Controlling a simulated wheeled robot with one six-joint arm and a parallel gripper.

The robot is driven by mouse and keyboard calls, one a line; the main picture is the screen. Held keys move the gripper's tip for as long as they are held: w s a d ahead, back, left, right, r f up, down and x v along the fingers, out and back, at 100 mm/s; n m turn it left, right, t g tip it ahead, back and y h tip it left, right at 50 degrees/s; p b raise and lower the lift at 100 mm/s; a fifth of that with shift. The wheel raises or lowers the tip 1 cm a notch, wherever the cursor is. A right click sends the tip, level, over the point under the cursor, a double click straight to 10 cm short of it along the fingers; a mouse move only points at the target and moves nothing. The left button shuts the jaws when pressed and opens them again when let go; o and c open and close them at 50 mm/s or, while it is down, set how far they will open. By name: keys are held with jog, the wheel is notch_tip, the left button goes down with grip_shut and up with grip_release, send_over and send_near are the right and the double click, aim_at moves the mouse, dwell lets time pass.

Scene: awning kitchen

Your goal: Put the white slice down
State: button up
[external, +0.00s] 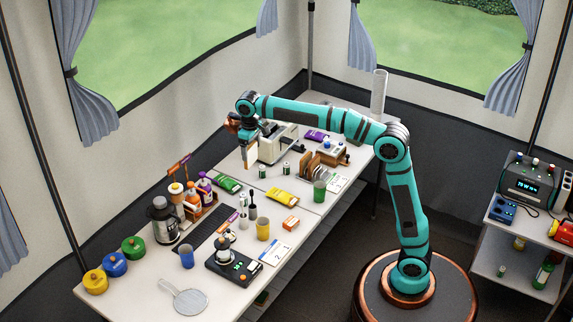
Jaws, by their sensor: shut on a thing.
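My gripper (244,140) is over the far part of the long white table, left of the toaster. It points down and is shut on a pale slice with a tan edge, the white slice (246,160). The slice hangs upright below the jaws. I cannot tell whether its lower edge touches the table. The toaster (272,152) is a pale box just right of the slice. A rack (313,168) with several brown slices stands further right.
Green (228,184) and yellow (283,197) packets lie nearer on the table (215,300). Small jars stand between slice and rack. Bottles in a caddy crowd the left side. A small patch below the slice looks clear.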

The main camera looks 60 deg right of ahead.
jog(key=d+m, duration=0.1)
jog(key=d, duration=0.8)
jog(key=shift+w+a+f, duration=0.1)
jog(key=shift+w+f, duration=0.1)
jog(key=shift+f, duration=5.05)
jog(key=shift+w+a+f, duration=0.1)
jog(key=shift+w+f, duration=0.05)
jog(key=shift+f, duration=5.1)
jog(key=shift+f, duration=0.15)
jog(key=o, duration=0.7)
jog(key=shift+c, duration=0.2)
notch_tip(320, 180, up, 12)
jog(key=shift+r, duration=0.2)
